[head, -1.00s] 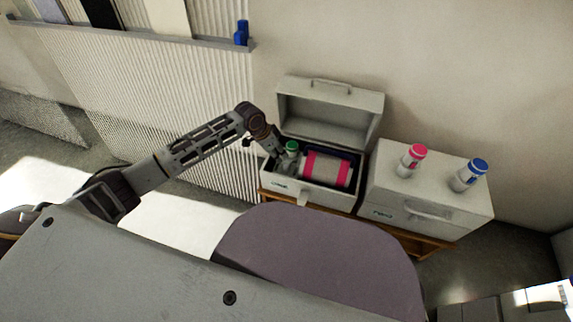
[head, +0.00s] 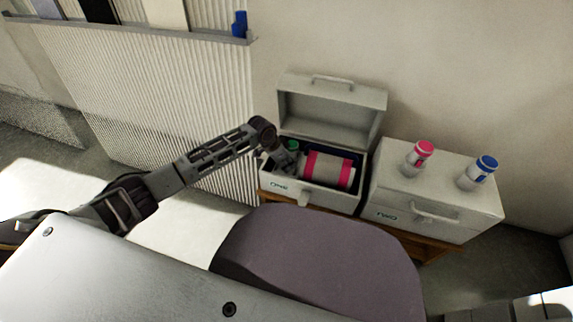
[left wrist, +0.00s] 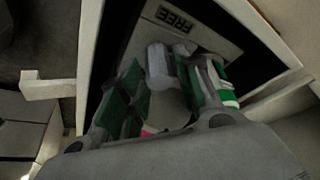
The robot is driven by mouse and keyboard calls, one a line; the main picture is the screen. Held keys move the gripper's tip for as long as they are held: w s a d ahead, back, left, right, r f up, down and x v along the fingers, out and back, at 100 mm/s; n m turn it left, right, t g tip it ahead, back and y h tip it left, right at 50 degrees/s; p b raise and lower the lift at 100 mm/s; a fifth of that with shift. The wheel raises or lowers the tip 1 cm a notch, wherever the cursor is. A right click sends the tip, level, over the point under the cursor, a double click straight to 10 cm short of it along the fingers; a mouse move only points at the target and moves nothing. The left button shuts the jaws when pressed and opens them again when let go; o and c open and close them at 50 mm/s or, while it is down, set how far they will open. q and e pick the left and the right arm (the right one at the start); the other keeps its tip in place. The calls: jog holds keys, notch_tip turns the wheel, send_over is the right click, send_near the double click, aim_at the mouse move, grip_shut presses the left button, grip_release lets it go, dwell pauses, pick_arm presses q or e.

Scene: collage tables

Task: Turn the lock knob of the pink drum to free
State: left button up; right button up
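The pink drum (head: 314,168), pale with pink bands, lies in an open grey box (head: 312,195). My left gripper (head: 281,157) reaches into the left end of this box, beside the drum. In the left wrist view its two fingers (left wrist: 170,75) stand apart. A pale grey knob-like piece (left wrist: 160,68) shows between them; I cannot tell whether they touch it. A plate marked FREE (left wrist: 176,18) lies just beyond. A bit of pink (left wrist: 149,130) shows low between the fingers. My right gripper is not in view.
The box's raised lid (head: 333,103) stands behind the drum. A closed grey box (head: 435,208) to the right carries a pink-capped bottle (head: 420,154) and a blue-capped bottle (head: 479,172). A mauve rounded seat-like shape (head: 320,255) fills the near side.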

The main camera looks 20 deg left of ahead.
pick_arm(q)
jog(key=shift+w+f, duration=0.1)
jog(key=shift+f, duration=0.2)
jog(key=shift+d, duration=0.1)
grip_shut()
dwell(0.4)
